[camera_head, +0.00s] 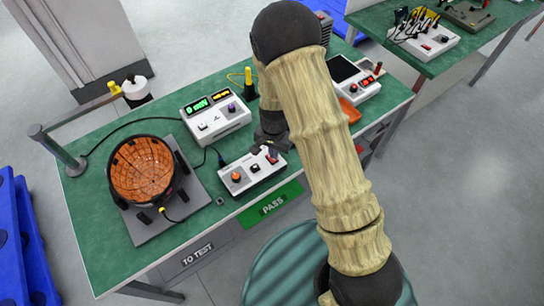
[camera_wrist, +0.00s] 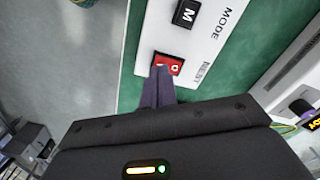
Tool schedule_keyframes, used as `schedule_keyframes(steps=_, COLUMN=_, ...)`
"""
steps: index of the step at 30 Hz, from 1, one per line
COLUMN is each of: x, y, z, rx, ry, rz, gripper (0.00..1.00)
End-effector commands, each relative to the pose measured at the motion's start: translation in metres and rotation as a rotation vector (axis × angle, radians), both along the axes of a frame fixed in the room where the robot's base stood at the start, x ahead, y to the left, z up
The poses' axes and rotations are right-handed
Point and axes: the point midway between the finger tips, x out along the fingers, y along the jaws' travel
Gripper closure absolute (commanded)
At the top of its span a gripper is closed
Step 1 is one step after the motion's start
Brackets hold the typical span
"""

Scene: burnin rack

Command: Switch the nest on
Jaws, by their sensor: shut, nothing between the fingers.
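The red rocker switch (camera_wrist: 172,62) marked NEST sits on a white control box (camera_wrist: 150,38), shown in the wrist view. My gripper (camera_wrist: 160,72) is shut and empty. Its fingertips are at the switch's near edge and cover part of it; I cannot tell whether they touch it. In the head view the white control box (camera_head: 250,178) stands near the table's front edge, with my gripper (camera_head: 271,150) at its right end. A round black fixture (camera_head: 117,193) with a glowing orange grid inside stands at the left; a cable runs from it.
A black switch (camera_wrist: 187,12) marked MODE is beside the red one. A white meter box (camera_head: 215,120) with lit displays stands behind the control box. Another white device (camera_head: 368,90) is at the right. A metal post (camera_head: 62,155) rises at the green table's left edge.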

Motion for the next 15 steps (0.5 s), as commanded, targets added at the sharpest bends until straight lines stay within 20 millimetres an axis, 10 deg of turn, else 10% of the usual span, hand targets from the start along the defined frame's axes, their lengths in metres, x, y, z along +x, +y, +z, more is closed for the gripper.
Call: schedule_keyframes(steps=15, x=0.0000, y=-0.0001, z=-0.0039, rx=0.000, ry=0.000, rz=0.000, gripper=1.00)
